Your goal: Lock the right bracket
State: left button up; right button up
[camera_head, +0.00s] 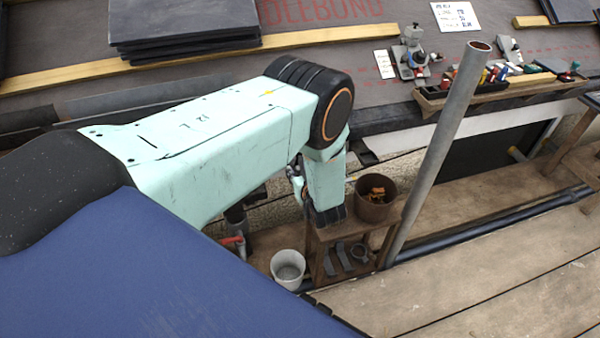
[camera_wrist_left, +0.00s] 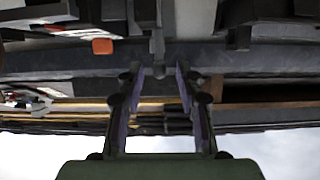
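My left arm comes in from the left in the head view, and its forearm reaches down toward the eaves edge; the gripper there is mostly hidden behind the arm. In the left wrist view my left gripper (camera_wrist_left: 158,72) has its two fingers apart. A narrow grey upright piece (camera_wrist_left: 158,42), perhaps part of a bracket, shows just beyond and between the fingertips; I cannot tell whether they touch it. A long grey bar (camera_wrist_left: 260,58) runs across behind it. In the head view a small dark bracket-like piece (camera_head: 365,153) hangs under the roof edge. My right gripper is out of view.
A grey pipe (camera_head: 440,150) stands leaning beside a small wooden stand (camera_head: 329,236) with a brown pot (camera_head: 375,197). A white bucket (camera_head: 288,267) is on the planks. A wooden tool tray (camera_head: 480,95) and dark tile stacks (camera_head: 183,25) lie on the roof. The right-hand planks are clear.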

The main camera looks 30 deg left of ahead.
pick_arm(q)
jog(key=shift+c, duration=0.2)
grip_shut()
jog(key=shift+s, duration=0.1)
dwell(0.4)
jog(key=s+a+f+n+t+h, duration=0.1)
jog(key=s+f+n+t, duration=0.1)
jog(key=n, duration=0.4)
jog(key=s+a+f+n+t+h, duration=0.1)
jog(key=a+f+n+t, duration=0.1)
jog(key=n+t, duration=0.3)
jog(key=shift+s+f+n, duration=0.4)
jog(key=shift+f+n, duration=0.15)
jog(key=shift+n, duration=0.65)
jog(key=shift+a, duration=0.1)
